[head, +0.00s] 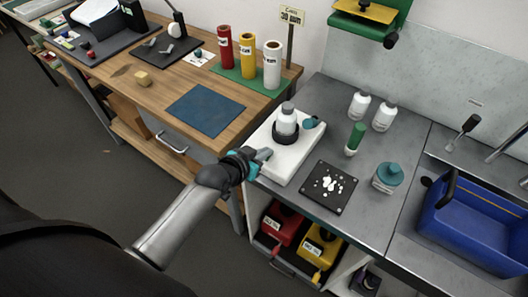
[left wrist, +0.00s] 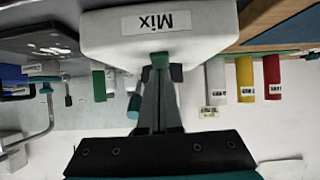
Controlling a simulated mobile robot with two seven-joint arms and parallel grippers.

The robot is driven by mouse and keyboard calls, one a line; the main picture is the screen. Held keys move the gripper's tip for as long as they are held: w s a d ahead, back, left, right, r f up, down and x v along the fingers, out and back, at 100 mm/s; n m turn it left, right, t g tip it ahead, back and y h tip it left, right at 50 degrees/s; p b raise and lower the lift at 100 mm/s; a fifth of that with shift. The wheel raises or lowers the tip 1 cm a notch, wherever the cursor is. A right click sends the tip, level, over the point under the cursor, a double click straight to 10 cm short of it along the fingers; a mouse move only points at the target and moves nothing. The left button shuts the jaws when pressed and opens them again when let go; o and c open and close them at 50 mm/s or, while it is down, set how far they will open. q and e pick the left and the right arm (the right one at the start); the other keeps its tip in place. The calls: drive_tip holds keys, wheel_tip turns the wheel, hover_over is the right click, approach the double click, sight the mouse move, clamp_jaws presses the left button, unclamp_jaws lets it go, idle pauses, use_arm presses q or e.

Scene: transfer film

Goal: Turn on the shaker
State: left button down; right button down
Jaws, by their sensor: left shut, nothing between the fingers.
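The shaker is a white box (head: 278,160) on the grey bench, with a white bottle (head: 287,120) upright in its black ring holder (head: 285,135) and a teal knob-like part (head: 312,122) beside it. My left gripper (head: 264,154) is shut and empty at the shaker's near left edge. In the left wrist view, which is upside down, the shaker's front (left wrist: 200,38) carries a "Mix" label (left wrist: 156,22). A small green part (left wrist: 160,60) shows right at my fingertips (left wrist: 160,76); I cannot tell whether they touch it. My right gripper is not in view.
Two white bottles (head: 383,116), a green-topped tube (head: 355,138), a black plate with white pieces (head: 329,188) and a teal-capped jar (head: 387,177) stand on the bench. A blue bin (head: 470,225) sits at right. A wooden table (head: 150,60) adjoins at left.

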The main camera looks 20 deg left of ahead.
use_arm(q)
drive_tip(key=shift+w+f, duration=0.25)
drive_tip(key=shift+f, duration=0.05)
idle(0.7)
drive_tip(key=shift+w+d+r+p, duration=0.1)
drive_tip(key=shift+p, duration=0.2)
drive_tip(key=shift+w+d+r, duration=0.1)
drive_tip(key=shift+w+r, duration=0.2)
drive_tip(key=shift+w, duration=0.3)
drive_tip(key=r+p, duration=0.2)
drive_tip(key=w+r+p, duration=0.1)
drive_tip(key=r+p, duration=0.1)
drive_tip(key=shift+d, duration=0.1)
drive_tip(key=shift+s+r+p, duration=0.1)
drive_tip(key=shift+r+p, duration=0.25)
drive_tip(key=shift+p, duration=0.05)
drive_tip(key=s+a+r+p, duration=0.1)
drive_tip(key=s+r, duration=0.4)
drive_tip(key=r, duration=0.2)
drive_tip(key=shift+r, duration=0.4)
